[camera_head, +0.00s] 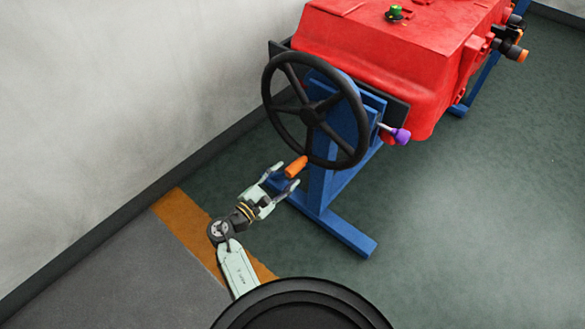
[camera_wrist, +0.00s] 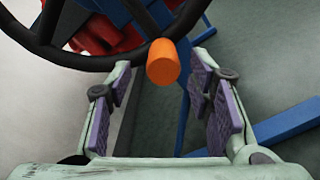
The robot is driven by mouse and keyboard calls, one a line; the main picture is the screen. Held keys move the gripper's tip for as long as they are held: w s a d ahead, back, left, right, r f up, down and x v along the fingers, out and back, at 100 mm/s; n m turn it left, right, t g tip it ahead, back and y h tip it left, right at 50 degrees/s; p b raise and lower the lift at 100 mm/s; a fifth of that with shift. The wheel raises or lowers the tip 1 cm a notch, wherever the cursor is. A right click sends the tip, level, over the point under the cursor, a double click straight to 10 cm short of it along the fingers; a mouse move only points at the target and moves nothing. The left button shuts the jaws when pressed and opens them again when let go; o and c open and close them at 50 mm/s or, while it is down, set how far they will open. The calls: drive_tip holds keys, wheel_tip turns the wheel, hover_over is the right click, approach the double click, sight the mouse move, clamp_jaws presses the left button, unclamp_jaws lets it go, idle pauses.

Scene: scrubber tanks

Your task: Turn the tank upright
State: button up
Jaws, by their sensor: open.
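The red tank (camera_head: 405,42) is held on a blue stand (camera_head: 322,190) at the top of the head view. A black handwheel (camera_head: 313,107) is at the tank's near end, with an orange handle (camera_head: 296,166) at its lower rim. My gripper (camera_head: 276,173) is open just below and left of the handle, with its fingers pointing towards it. In the wrist view the handle (camera_wrist: 163,62) sits ahead of and between the open fingers (camera_wrist: 163,90), closer to the right one. I cannot tell whether either finger touches it.
A purple-tipped lever (camera_head: 400,136) sticks out to the right of the wheel. The blue stand's foot (camera_head: 345,235) lies on the floor right of my gripper. A grey wall (camera_head: 110,90) is at left. The green floor (camera_head: 470,220) at right is clear.

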drive_tip(key=v, duration=0.6)
drive_tip(key=shift+s+a, duration=0.2)
